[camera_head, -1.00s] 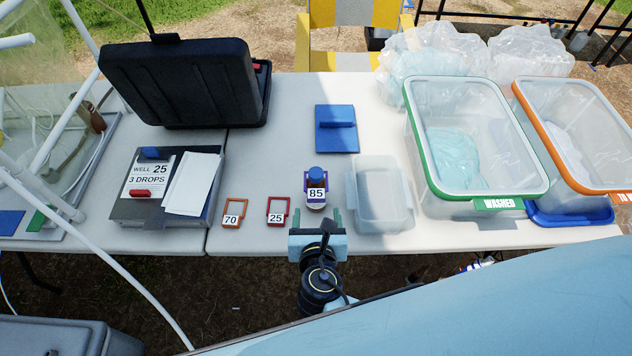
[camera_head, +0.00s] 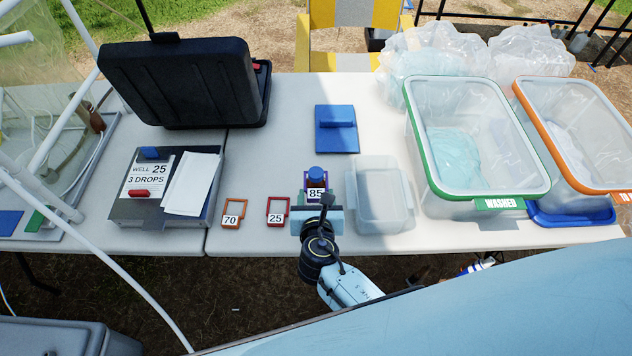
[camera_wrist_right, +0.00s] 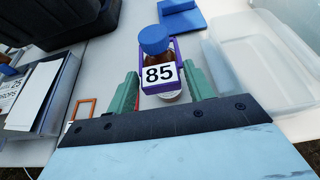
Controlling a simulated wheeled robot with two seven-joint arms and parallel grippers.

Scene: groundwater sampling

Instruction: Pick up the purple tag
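The purple tag (camera_head: 315,194), a purple frame with a white plate reading 85, is around a brown bottle with a blue cap (camera_head: 316,174) on the table. In the right wrist view the purple tag (camera_wrist_right: 159,75) sits between and just beyond the tips of my right gripper (camera_wrist_right: 161,88), with the bottle (camera_wrist_right: 154,44) inside its frame. My right gripper (camera_head: 317,205) is open, with a green finger on each side of the tag and a gap to both. In the head view it hides the tag's lower part. My left gripper is not in view.
An orange tag 70 (camera_head: 233,214) and a red tag 25 (camera_head: 277,210) lie to the left. A clear tray (camera_head: 383,222) stands close on the right. A blue block on a plate (camera_head: 337,130) lies behind. Green-rimmed (camera_head: 428,170) and orange-rimmed bins (camera_head: 560,145) stand farther right.

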